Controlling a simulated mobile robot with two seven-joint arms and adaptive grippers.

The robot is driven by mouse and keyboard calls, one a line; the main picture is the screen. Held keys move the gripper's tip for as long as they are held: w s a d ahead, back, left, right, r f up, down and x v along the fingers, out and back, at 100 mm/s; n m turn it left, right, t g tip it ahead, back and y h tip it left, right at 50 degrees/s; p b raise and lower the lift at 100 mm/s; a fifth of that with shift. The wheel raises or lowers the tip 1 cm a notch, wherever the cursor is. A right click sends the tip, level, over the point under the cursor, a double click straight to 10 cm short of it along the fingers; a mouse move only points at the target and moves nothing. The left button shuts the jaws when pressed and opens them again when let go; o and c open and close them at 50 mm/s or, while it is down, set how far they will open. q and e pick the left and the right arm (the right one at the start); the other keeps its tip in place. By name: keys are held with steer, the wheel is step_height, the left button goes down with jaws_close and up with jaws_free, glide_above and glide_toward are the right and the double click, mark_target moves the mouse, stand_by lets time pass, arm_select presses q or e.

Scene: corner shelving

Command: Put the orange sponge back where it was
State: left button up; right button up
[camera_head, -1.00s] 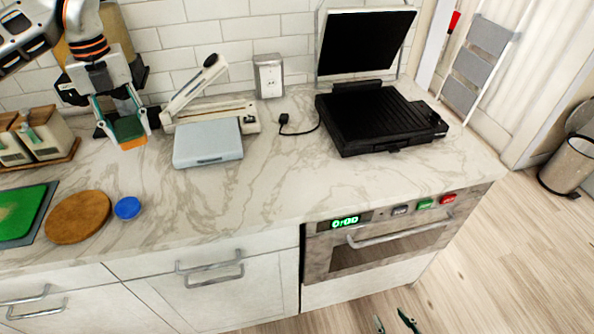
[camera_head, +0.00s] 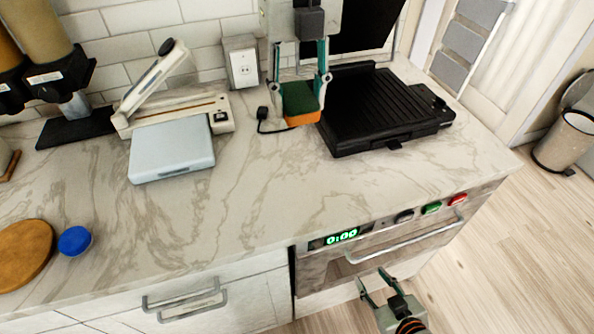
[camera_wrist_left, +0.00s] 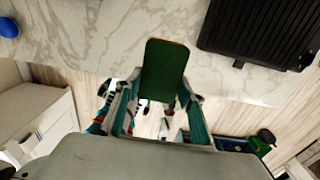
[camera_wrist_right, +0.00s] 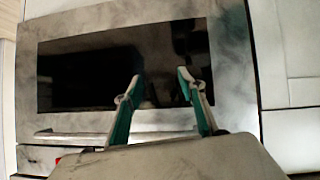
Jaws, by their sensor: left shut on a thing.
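The orange sponge (camera_head: 301,118) with a green top is held by my left gripper (camera_head: 299,85) in the head view, in front of the wall and left of the black grill. In the left wrist view the sponge (camera_wrist_left: 165,68) shows its green face between the fingers of the left gripper (camera_wrist_left: 158,105). The sponge appears to be above the marble counter; its exact height is hard to tell. My right gripper (camera_head: 378,283) is open and empty in front of the oven, low beside the counter; its spread fingers (camera_wrist_right: 156,90) show in the right wrist view.
A round wooden board (camera_head: 22,252) and blue lid (camera_head: 75,241) lie at left. The middle counter is clear.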

arm_select(q)
steer(key=p, duration=0.1)
glide_above(298, 184)
step_height(298, 184, down, 14)
steer(key=shift+f, duration=2.55)
steer(key=shift+f, duration=0.15)
steer(key=o, duration=1)
